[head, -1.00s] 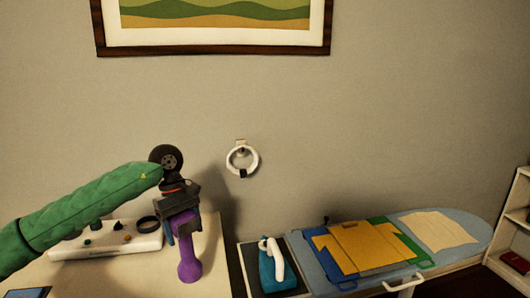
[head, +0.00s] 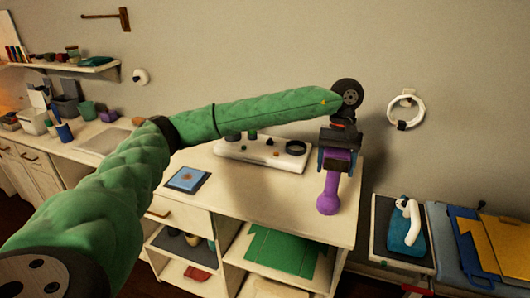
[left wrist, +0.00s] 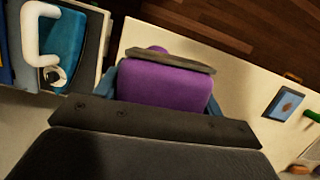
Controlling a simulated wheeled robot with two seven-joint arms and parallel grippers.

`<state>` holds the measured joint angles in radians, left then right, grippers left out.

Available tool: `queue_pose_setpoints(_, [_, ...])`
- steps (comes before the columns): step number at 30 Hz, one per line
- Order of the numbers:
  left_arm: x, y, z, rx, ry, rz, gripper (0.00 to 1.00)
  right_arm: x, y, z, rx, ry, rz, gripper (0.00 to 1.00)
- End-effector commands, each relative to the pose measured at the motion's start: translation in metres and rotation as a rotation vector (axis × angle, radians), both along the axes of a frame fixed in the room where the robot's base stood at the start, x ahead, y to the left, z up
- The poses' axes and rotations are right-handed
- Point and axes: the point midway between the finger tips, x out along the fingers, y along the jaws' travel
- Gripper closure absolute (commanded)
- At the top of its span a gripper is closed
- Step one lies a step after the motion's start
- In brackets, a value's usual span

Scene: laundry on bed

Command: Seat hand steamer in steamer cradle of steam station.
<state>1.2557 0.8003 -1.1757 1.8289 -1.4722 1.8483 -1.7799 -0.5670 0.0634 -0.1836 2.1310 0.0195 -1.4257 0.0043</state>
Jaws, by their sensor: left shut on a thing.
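The purple hand steamer (head: 328,195) hangs with its rounded end down, in my left gripper (head: 338,160). The gripper is shut on it, above the right end of the wooden counter. In the left wrist view the purple steamer body (left wrist: 165,85) sits between the fingers. The white steam station (head: 262,152) lies on the counter to the left, near the wall. It has several knobs and a dark ring at its right end (head: 294,148), which looks like the steamer cradle. The steamer is apart from the ring, to its right and nearer me. My right gripper is not in view.
A blue tablet-like item (head: 188,179) lies on the counter at left. A white ring (head: 405,110) hangs on the wall. The counter's front middle is clear.

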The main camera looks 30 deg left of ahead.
Motion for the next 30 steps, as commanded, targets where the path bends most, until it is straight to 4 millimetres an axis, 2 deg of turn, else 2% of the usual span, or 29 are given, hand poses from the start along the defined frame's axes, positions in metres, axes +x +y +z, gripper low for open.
queue_pose_setpoints(8, [0.008,0.027,0.002,-0.001,0.003,0.300,0.88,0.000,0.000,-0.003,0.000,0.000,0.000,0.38])
queue_pose_setpoints(30, [0.028,0.154,0.018,-0.001,0.000,1.570,0.88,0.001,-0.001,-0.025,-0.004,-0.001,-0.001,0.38])
